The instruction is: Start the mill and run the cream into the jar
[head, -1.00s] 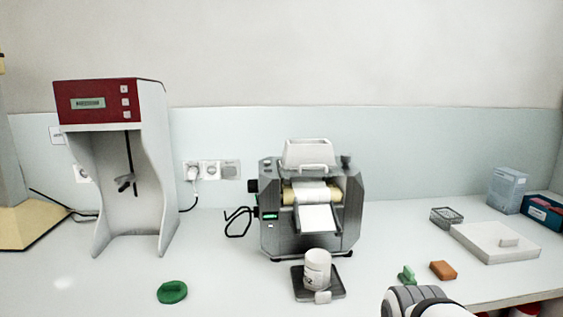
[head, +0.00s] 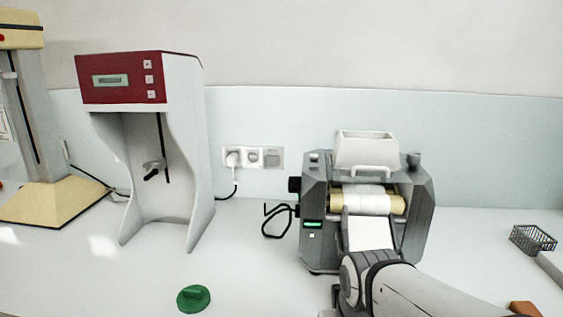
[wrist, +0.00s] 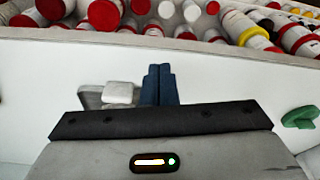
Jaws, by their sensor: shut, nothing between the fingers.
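The grey mill (head: 418,215) stands on the bench in the head view, with a white hopper (head: 366,150) above its rollers (head: 366,203). A white sloping apron (head: 370,232) comes out at its front. A lit green display (head: 312,223) and a small pale button (head: 311,235) are on its left front. My arm hides the jar and most of the dark plate under it. My gripper (wrist: 159,72) shows in the wrist view with its blue fingers together and empty. Beside them are a grey plate (wrist: 91,97) and a pale block (wrist: 119,92). My fingers are hidden in the head view.
A green lid (head: 194,298) lies on the bench, left of the mill. A red-topped stand (head: 118,78) and a cream-coloured machine (head: 55,205) stand further left. A wire basket (head: 533,240) is at right. Several bottles (wrist: 245,30) sit beyond the bench edge. Bench between stand and mill is mostly clear.

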